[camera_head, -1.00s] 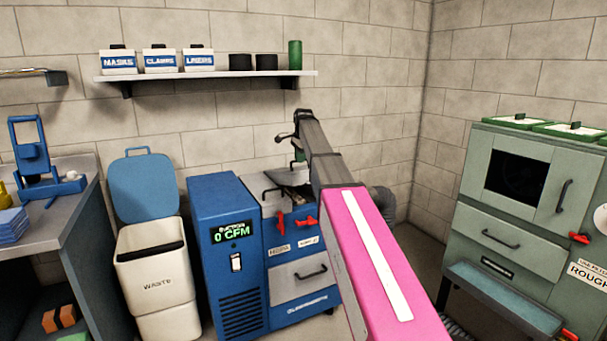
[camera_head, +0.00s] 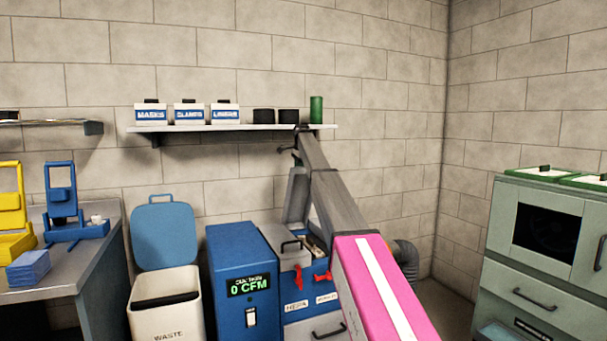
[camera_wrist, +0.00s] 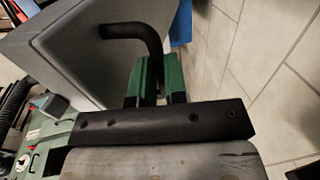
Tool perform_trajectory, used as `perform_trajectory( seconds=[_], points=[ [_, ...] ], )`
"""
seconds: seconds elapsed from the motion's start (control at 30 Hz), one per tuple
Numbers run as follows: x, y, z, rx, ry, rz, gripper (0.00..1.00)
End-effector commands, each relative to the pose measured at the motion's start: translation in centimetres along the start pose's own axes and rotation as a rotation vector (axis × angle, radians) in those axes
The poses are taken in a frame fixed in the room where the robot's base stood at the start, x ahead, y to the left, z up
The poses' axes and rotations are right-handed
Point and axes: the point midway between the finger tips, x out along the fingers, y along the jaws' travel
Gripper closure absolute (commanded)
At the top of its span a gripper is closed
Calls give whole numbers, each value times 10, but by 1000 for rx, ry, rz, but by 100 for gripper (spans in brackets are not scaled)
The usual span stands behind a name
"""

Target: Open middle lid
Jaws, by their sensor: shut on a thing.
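The blue machine (camera_head: 309,313) has grey lids on top. One lid (camera_head: 297,196), seemingly the middle one, stands raised and steeply tilted beside my arm in the head view. In the wrist view the grey lid panel (camera_wrist: 75,60) fills the upper left, with its bent black handle (camera_wrist: 128,32). My gripper (camera_wrist: 158,85) has green fingers, shut around one leg of that handle. In the head view my arm mostly hides the gripper. The nearer left lid (camera_head: 290,256) lies flat with its black handle.
Red latches (camera_head: 321,277) show on the machine's front. A wall shelf (camera_head: 240,128) with boxes and cans is close behind my raised wrist. A waste bin (camera_head: 165,305) stands left, a green cabinet (camera_head: 540,270) right. A ribbed grey duct (camera_head: 405,258) is beside my arm.

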Motion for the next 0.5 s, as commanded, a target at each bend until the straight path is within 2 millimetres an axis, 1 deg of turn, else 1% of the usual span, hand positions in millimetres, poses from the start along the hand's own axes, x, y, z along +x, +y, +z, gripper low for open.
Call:
perform_trajectory(
  seconds=[0.03,0.2,0.5],
  points=[
    [5,-7,0,5,-1,5,100],
    [6,-15,0,5,-1,6,100],
    [6,-16,0,6,-1,7,100]
  ],
)
